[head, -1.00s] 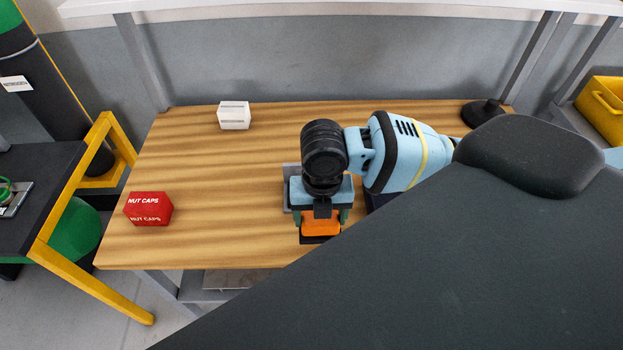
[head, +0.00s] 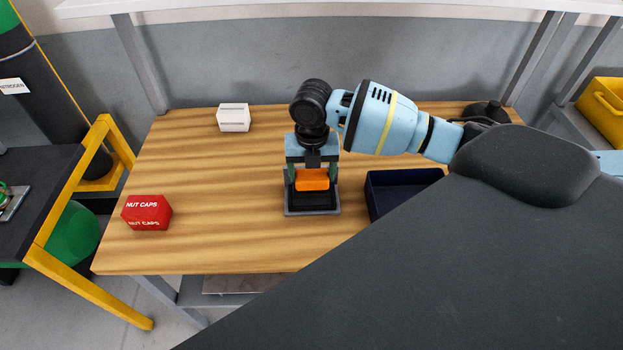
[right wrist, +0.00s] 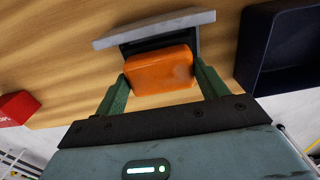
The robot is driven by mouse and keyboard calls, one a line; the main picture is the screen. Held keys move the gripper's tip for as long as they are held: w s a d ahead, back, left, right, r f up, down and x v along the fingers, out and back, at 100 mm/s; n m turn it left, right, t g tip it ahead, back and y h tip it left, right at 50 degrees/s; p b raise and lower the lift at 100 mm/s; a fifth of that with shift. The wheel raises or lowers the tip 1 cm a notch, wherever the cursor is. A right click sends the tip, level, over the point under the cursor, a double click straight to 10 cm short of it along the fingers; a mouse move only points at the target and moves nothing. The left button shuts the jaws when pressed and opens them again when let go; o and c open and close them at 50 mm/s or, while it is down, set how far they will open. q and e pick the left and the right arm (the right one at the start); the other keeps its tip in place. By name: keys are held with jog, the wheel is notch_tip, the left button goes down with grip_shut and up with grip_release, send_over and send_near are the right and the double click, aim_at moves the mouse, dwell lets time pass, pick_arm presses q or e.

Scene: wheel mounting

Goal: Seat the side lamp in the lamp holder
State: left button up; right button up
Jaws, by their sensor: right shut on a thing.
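The side lamp, an orange block (head: 312,179) with a dark base, is between the green fingers of my right gripper (head: 312,183), which is shut on it. The grey lamp holder (head: 313,213) is on the table directly below and around the lamp's dark base in the head view. In the right wrist view the orange lamp (right wrist: 160,72) sits between the two fingers, with the holder's grey edge (right wrist: 155,28) just beyond it. I cannot tell whether the lamp touches the holder's floor. My left gripper is not in view.
A dark blue open tray (head: 380,213) stands right of the holder. A red nut caps box (head: 147,213) is at the table's left, and a white box (head: 234,118) at the back. The wooden table (head: 220,190) is bare between them. My dark arm link covers the lower right.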

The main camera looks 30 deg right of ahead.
aim_at(312, 173)
jog(key=shift+w+d+f, duration=0.1)
jog(key=shift+w+f, duration=0.1)
jog(key=shift+f, duration=1.55)
jog(key=shift+f, duration=0.2)
jog(key=o, duration=1)
notch_tip(312, 173, up, 11)
jog(key=shift+f+p, duration=0.15)
jog(key=shift+p, duration=0.2)
jog(key=shift+r, duration=0.85)
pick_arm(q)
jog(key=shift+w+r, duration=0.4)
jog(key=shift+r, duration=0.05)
